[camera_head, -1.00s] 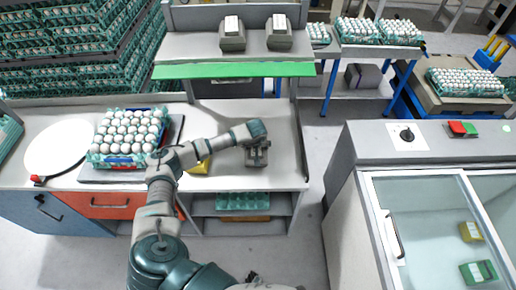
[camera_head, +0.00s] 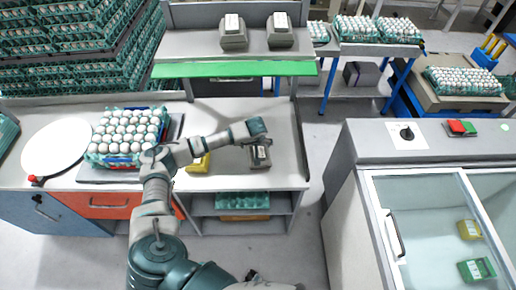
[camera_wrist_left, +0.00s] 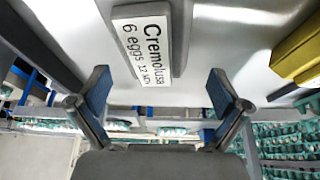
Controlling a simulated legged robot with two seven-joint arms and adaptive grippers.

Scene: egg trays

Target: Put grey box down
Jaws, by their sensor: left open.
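The grey box (camera_head: 261,157) with a white label rests on the white worktop near its right end. In the left wrist view the grey box (camera_wrist_left: 180,40) shows its label, reading "Cremolusa 6 eggs", beyond the fingertips. My left gripper (camera_head: 259,140) is just behind the box in the head view. The left wrist view shows the gripper (camera_wrist_left: 160,85) open, its two fingers wide apart with nothing between them. I do not see my right gripper.
A yellow box (camera_head: 199,163) stands left of the grey box, beneath my forearm. A tray of eggs (camera_head: 128,136) sits further left. Two more grey boxes (camera_head: 233,34) (camera_head: 280,32) stand on the shelf above. A glass-topped cabinet (camera_head: 430,225) is at the right, across a gap.

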